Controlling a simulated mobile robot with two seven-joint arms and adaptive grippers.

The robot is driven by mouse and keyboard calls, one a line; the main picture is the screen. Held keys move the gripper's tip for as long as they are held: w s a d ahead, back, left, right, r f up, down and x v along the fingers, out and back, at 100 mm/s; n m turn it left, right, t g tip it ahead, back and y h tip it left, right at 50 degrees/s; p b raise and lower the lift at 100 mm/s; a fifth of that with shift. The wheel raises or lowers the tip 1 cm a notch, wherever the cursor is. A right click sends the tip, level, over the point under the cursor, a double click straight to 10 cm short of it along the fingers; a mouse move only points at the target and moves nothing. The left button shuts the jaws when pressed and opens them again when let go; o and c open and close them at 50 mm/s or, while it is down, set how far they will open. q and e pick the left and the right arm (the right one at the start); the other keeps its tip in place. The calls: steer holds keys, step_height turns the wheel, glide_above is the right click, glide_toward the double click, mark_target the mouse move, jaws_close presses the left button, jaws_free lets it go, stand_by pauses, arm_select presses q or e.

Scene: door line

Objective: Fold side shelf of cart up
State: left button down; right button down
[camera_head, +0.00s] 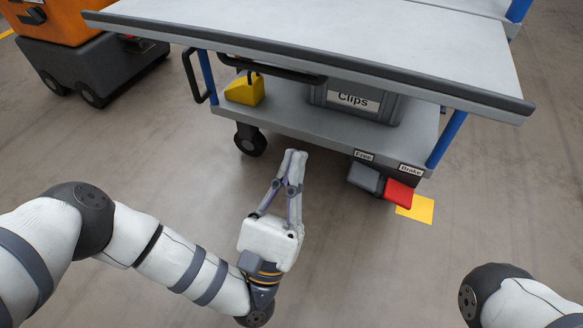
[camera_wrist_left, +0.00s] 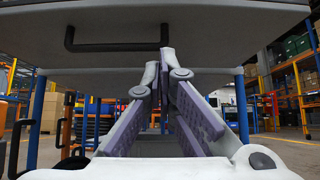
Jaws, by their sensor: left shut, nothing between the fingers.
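The cart's side shelf (camera_head: 330,45) is a light grey panel with a dark front rim, sticking out toward me at the top of the cart, roughly level. In the left wrist view its dark underside (camera_wrist_left: 210,22) fills the top. A black handle (camera_head: 270,69) sits under the rim; it also shows in the left wrist view (camera_wrist_left: 115,40). My left gripper (camera_head: 296,153) is shut and empty, in front of the cart and below the shelf, apart from it. Its fingertips (camera_wrist_left: 165,52) point toward the cart. My right gripper is out of view.
The cart's lower deck (camera_head: 285,122) carries a yellow block (camera_head: 245,90) and a grey Clips bin (camera_head: 352,100). A grey pedal (camera_head: 365,178) and red Brake pedal (camera_head: 398,192) stick out low at the right. An orange machine (camera_head: 70,20) stands at the far left. Nearby floor is clear.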

arm_select(q)
steer(key=w+d+r, duration=0.1)
steer(key=w+r, duration=0.3)
steer(key=r, duration=0.4)
steer(key=shift+d+r, duration=0.2)
steer(key=shift+w, duration=0.15)
